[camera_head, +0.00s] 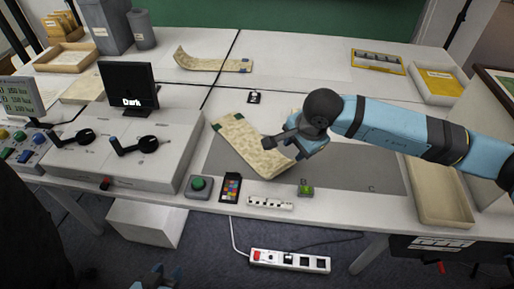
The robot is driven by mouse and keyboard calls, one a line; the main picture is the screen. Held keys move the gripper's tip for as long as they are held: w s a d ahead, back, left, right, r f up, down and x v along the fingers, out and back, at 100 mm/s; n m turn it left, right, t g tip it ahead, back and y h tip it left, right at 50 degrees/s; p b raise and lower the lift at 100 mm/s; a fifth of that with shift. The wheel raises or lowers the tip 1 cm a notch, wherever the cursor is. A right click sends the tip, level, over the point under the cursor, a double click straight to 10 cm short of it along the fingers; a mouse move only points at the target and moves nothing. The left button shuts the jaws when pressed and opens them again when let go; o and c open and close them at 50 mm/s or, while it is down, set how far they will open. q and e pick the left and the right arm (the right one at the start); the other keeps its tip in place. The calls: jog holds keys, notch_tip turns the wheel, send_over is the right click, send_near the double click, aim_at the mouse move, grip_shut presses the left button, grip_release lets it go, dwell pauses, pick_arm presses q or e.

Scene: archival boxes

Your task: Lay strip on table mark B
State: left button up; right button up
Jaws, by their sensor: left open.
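A cream patterned strip (246,146) with dark green end corners lies slantwise on the grey mat area (350,170) of the table. Its right end appears to curve up under my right gripper. My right gripper (270,149) is over the strip's right part, its fingers close to the strip; whether they grip it is unclear. A faint letter mark, seemingly B (303,181), shows at the mat's front edge, with a C mark (372,188) further right. My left gripper (161,279) is open and empty at the bottom edge, mostly cut off, away from the strip.
A second curled strip (212,63) lies at the back. A green button box (200,187), colour card (231,188), white block (269,203) and small green item (305,190) line the front edge. A console (130,145) stands left, a tray (440,192) right. The mat's right part is bare.

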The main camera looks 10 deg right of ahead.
aim_at(287, 165)
jog(key=shift+x, duration=5.55)
jog(key=shift+s+d, duration=0.15)
jog(key=shift+s, duration=0.05)
jog(key=shift+c, duration=0.2)
grip_shut()
